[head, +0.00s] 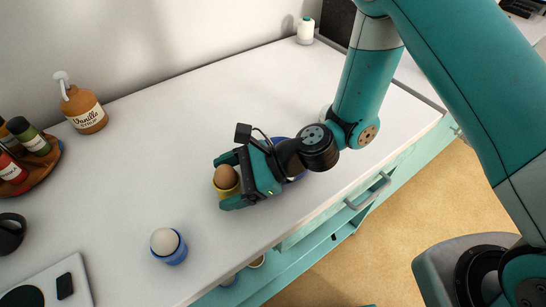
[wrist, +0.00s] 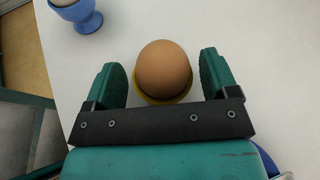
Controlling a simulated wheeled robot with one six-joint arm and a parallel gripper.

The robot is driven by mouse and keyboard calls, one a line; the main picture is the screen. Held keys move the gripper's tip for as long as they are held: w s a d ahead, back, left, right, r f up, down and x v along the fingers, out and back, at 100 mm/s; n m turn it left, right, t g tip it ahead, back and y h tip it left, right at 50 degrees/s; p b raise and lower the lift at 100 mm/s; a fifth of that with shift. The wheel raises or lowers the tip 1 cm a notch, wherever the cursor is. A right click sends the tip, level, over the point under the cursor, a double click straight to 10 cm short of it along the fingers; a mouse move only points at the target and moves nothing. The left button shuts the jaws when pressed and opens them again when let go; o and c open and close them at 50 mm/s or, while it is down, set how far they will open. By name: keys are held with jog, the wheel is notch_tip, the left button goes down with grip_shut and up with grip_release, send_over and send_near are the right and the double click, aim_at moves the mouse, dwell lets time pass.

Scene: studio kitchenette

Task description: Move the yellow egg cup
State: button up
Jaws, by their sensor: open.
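The yellow egg cup (head: 230,193) stands upright on the white counter and holds a brown egg (head: 225,177). In the wrist view the brown egg (wrist: 164,68) covers most of the cup, and only the yellow rim (wrist: 166,101) shows around its lower edge. My gripper (head: 229,183) is open, with one finger on each side of the cup. In the wrist view the fingers of my gripper (wrist: 162,79) stand apart from the egg, with a gap on both sides.
A blue egg cup (head: 176,256) with a white egg stands nearer the front edge. A syrup bottle (head: 83,108) and a wooden rack of jars (head: 50,160) stand at the left. Something blue (head: 293,178) is partly hidden behind my gripper. The back middle counter is clear.

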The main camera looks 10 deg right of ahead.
jog(key=s+b+v, duration=0.1)
jog(key=v, duration=1.6)
jog(key=shift+w+d+b, duration=0.2)
jog(key=shift+w+b, duration=0.15)
jog(key=shift+w, duration=0.15)
jog(key=shift+r, duration=0.15)
jog(key=s+d+r+n+h, duration=0.3)
jog(key=s+r+n+h, duration=0.6)
jog(key=n, duration=1.3)
notch_tip(320, 180, up, 2)
jog(key=shift+s+d+r+n+t, duration=0.3)
jog(key=shift+s+t, duration=0.1)
jog(key=shift+s, duration=0.25)
